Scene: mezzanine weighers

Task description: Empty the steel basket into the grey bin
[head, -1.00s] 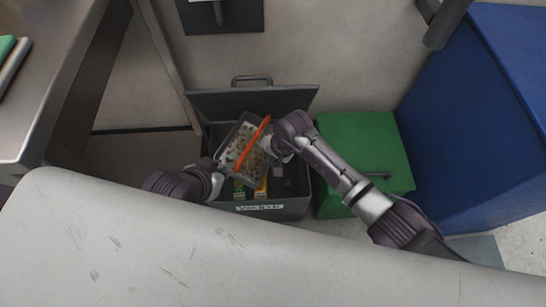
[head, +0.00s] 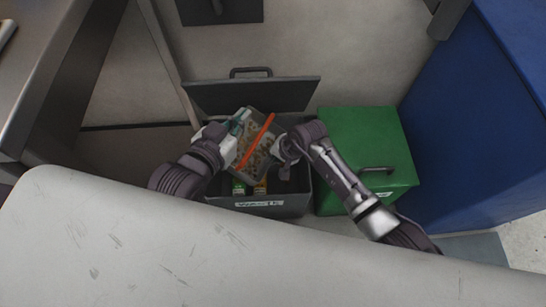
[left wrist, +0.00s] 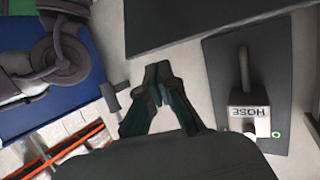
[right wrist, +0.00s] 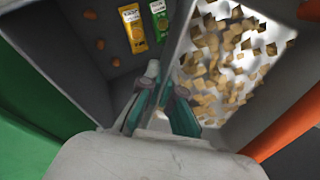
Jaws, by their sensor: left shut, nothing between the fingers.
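The steel basket (head: 262,125) is held over the open grey bin (head: 285,208) in the head view, with an orange handle (head: 256,143) across it. Many small brown pieces (right wrist: 228,62) lie inside it in the right wrist view. My right gripper (head: 279,151) is at the basket's right side; in the right wrist view its fingers (right wrist: 163,85) close on the basket's wall. My left gripper (head: 241,124) is at the basket's upper left in the head view. In the left wrist view its fingers (left wrist: 157,75) are together and empty. A yellow packet (right wrist: 139,28) and a green packet (right wrist: 160,18) lie in the bin.
The bin's lid (head: 250,95) stands open behind it. A green bin (head: 365,145) with a closed lid and a large blue container (head: 470,130) stand to the right. A pale surface (head: 200,250) fills the foreground. A plate marked HOSE (left wrist: 248,120) shows in the left wrist view.

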